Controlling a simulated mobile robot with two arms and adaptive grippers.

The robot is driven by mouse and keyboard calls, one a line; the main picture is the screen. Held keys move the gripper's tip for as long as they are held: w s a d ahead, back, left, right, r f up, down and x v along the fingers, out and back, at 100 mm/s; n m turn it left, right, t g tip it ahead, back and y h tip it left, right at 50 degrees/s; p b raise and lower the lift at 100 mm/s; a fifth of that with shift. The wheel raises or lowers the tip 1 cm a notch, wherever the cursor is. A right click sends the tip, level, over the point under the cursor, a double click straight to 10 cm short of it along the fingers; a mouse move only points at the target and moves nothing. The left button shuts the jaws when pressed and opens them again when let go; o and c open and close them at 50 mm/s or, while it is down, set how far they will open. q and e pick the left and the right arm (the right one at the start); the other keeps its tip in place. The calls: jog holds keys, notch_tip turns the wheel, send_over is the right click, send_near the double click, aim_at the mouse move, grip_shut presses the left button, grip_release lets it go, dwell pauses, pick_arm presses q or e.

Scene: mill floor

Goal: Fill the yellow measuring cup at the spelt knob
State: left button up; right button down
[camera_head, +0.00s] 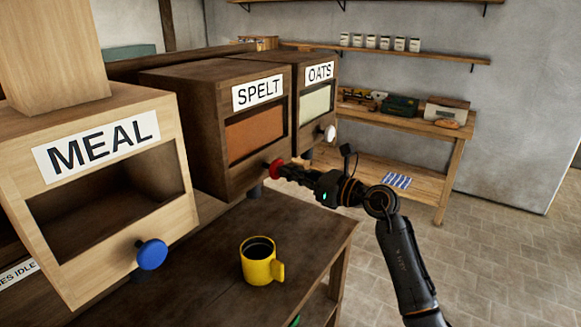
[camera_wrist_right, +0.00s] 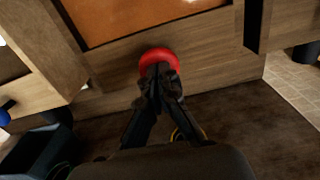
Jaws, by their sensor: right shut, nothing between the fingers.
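The yellow measuring cup (camera_head: 257,271) stands upright on the dark bench, its handle to the right. Its inside looks dark and I see no grain in it. The brown SPELT bin (camera_head: 232,178) has a red knob (camera_head: 274,168) low on its front and a dark spout (camera_head: 255,191) below. The cup stands nearer to me than the spout, not under it. My right gripper (camera_head: 284,171) is shut with its fingertips at the red knob. In the right wrist view the fingertips (camera_wrist_right: 160,72) overlap the front of the knob (camera_wrist_right: 158,55). My left gripper is not in view.
The MEAL bin (camera_head: 60,185) with a blue knob (camera_head: 151,254) stands at the left. The OATS bin (camera_head: 318,97) with a white knob (camera_head: 329,133) stands beyond SPELT. A wooden side table (camera_head: 446,130) holds boxes by the wall. The bench (camera_head: 310,228) right of the cup is clear.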

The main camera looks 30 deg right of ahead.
jog(key=shift+w, duration=0.1)
jog(key=shift+x, duration=1.55)
jog(key=shift+r, duration=0.2)
dwell(0.5)
jog(key=shift+a+f, duration=0.1)
jog(key=shift+f, duration=0.1)
dwell(3.8)
